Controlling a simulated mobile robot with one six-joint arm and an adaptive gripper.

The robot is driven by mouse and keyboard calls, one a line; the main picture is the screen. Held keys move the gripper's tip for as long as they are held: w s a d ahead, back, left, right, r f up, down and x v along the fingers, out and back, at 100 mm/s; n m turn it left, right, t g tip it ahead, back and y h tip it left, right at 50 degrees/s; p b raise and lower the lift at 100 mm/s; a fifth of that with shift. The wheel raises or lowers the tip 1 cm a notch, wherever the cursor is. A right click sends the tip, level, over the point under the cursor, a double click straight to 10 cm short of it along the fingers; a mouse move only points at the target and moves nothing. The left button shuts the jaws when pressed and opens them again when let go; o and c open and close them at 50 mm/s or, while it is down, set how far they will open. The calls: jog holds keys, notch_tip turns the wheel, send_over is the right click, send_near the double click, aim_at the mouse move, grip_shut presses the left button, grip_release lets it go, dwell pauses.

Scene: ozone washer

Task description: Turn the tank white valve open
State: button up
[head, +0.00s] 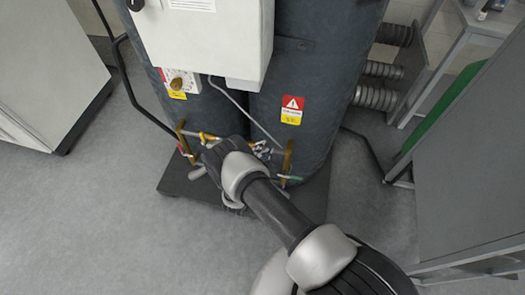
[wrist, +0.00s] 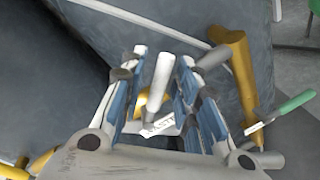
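The white valve handle (wrist: 160,78) is a light grey-white lever in the wrist view, standing up from the brass pipework low on the tank. My gripper (wrist: 160,75) has its two blue-padded fingers spread on either side of this handle. The fingers are open, with a gap visible to the left of the handle; the right finger is closer to it. Whether either finger touches it is unclear. In the head view my arm covers the handle and most of the gripper. The dark tanks (head: 318,75) stand behind the pipework.
A green-handled valve (wrist: 292,105) and a brass pipe (wrist: 236,75) are just right of my gripper. Brass pipework (head: 207,137) lies to the left in the head view. A white control box (head: 210,40) hangs above. Open grey floor (head: 95,215) is at the left.

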jog(key=shift+o, duration=0.2)
jog(key=v, duration=1.2)
